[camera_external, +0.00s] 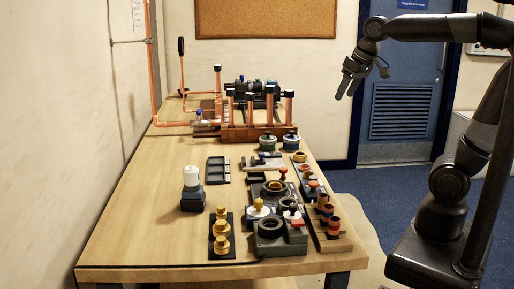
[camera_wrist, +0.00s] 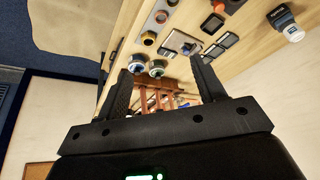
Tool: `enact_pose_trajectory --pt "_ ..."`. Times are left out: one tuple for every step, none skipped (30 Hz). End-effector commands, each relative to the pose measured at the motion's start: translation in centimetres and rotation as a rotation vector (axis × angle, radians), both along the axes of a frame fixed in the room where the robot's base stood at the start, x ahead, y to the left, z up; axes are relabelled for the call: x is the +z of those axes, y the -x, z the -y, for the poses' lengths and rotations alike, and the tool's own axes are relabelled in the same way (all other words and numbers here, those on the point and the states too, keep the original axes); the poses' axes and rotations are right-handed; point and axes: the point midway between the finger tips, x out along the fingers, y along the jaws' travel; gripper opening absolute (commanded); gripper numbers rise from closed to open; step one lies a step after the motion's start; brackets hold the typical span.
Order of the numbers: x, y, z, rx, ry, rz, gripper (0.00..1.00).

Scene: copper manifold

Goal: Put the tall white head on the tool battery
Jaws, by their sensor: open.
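The tall white head (camera_external: 191,175) is an upright white cylinder near the left front of the wooden table. It appears to sit on top of the dark blue-grey tool battery (camera_external: 193,198); the exact seating cannot be told. In the wrist view the white head (camera_wrist: 294,33) and the dark blue battery (camera_wrist: 280,15) show together at the upper right. My gripper (camera_external: 362,79) is open and empty, raised in the air beyond the table's right side, far from both. Its two fingers (camera_wrist: 160,72) are spread in the wrist view, with nothing between them at close range.
Brass fittings on a black strip (camera_external: 221,235), a grey fixture (camera_external: 279,244) and a wooden rack of rings (camera_external: 335,243) stand near the front. A copper pipe manifold (camera_external: 247,132) stands at the back. The table (camera_external: 140,215) is clear left of the battery.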

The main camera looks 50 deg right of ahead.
Motion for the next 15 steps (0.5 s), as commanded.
enact_pose_trajectory --pt "-1.1 1.9 1.0 -0.006 0.004 0.017 0.63" --pt "-1.8 2.8 1.5 -0.005 0.008 0.026 0.63" --pt "-2.7 4.1 2.1 -0.006 0.013 0.037 0.63" --pt "-3.4 4.9 2.5 -0.005 0.017 0.045 0.63" --pt "-4.1 5.7 2.9 -0.005 0.021 0.052 0.63" --pt "-5.0 6.7 3.3 -0.006 0.025 0.063 0.63" --pt "-5.6 7.4 3.6 -0.004 0.029 0.068 0.63" --pt "-6.2 8.0 3.8 -0.005 0.032 0.073 0.63" --pt "-6.9 8.6 4.1 -0.005 0.035 0.080 0.63" --pt "-7.4 9.0 4.2 -0.003 0.038 0.084 0.63" --pt "-7.7 9.4 4.3 -0.003 0.039 0.087 0.63" --pt "-8.2 9.8 4.4 -0.003 0.042 0.090 0.63" --pt "-8.4 10.0 4.5 -0.004 0.043 0.094 0.63" --pt "-8.5 10.1 4.6 -0.003 0.044 0.095 0.63" --pt "-8.7 10.2 4.6 -0.003 0.045 0.096 0.63"
